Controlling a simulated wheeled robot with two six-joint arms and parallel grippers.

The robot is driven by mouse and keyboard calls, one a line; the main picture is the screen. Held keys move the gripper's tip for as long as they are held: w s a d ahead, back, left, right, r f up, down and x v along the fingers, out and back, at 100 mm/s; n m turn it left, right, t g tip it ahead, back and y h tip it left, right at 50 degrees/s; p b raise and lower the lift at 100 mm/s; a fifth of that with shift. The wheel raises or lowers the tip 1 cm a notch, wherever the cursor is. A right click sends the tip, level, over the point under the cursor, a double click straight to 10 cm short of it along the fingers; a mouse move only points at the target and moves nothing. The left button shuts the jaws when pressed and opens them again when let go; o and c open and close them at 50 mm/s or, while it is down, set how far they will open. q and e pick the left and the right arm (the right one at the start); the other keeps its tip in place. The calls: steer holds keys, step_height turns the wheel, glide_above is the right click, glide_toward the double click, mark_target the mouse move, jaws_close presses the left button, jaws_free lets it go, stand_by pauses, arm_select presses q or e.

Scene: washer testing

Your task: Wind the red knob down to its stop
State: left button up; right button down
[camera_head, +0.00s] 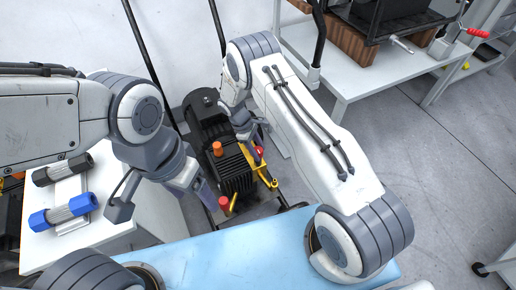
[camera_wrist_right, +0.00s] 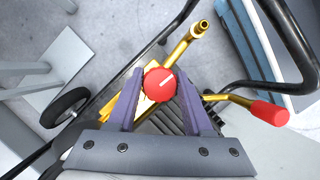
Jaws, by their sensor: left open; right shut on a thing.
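The red knob (camera_wrist_right: 160,82) is round, with a white line across its top, and sits on yellow metal fittings. My right gripper (camera_wrist_right: 158,90) is shut on it, one purple finger on each side. In the head view the knob (camera_head: 259,151) shows small beside the black ribbed machine (camera_head: 232,172), and my right arm covers part of that area. My left gripper (camera_head: 206,192) is open and empty in the head view, left of the machine and near a red-tipped lever; its fingers are partly hidden.
A red-handled lever (camera_wrist_right: 270,112) sticks out beside the knob, with a brass nozzle (camera_wrist_right: 200,28) above. An orange cap (camera_head: 217,148) tops the machine. A white side table (camera_head: 90,232) holds blue- and black-ended cylinders. A light blue surface (camera_head: 240,258) lies in front.

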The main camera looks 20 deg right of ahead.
steer(key=shift+w+n, duration=0.1)
steer(key=shift+n, duration=0.3)
steer(key=shift+c, duration=1.5)
jaws_free()
steer(key=p+v, duration=0.1)
steer(key=v, duration=0.9)
steer(key=shift+a+r+p, duration=0.15)
steer(key=shift+r+p, duration=0.1)
steer(key=shift+p, duration=0.05)
